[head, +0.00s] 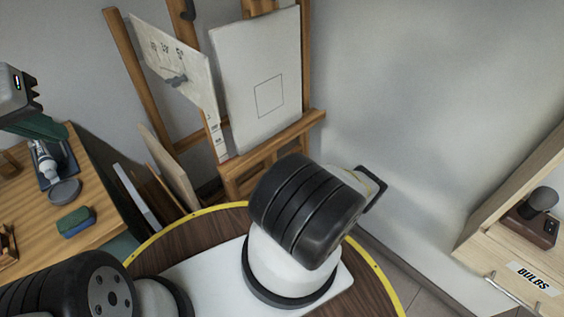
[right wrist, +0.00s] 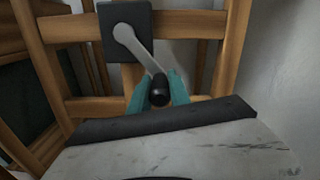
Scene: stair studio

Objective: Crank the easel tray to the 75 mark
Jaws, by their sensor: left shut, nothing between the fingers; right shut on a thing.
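The wooden easel tray (head: 277,139) runs across the easel in the head view, with a white canvas (head: 262,80) bearing a drawn square standing on it. A pale marked scale strip (head: 216,136) is on the easel's left side; its numbers are too small to read surely. In the right wrist view, a grey crank arm (right wrist: 136,46) slants down from a dark box (right wrist: 112,18) to a black knob (right wrist: 159,92). My right gripper (right wrist: 159,88) is shut on that knob with its teal fingers; my arm hides it in the head view. My left gripper (head: 45,127) is shut and empty above the desk.
A wooden desk (head: 98,218) at left holds a tube (head: 45,160), a round grey lid (head: 65,191) and a green-blue sponge (head: 75,222). Boards lean beside the easel. A shelf with a drawer labelled BULBS (head: 532,277) stands at right.

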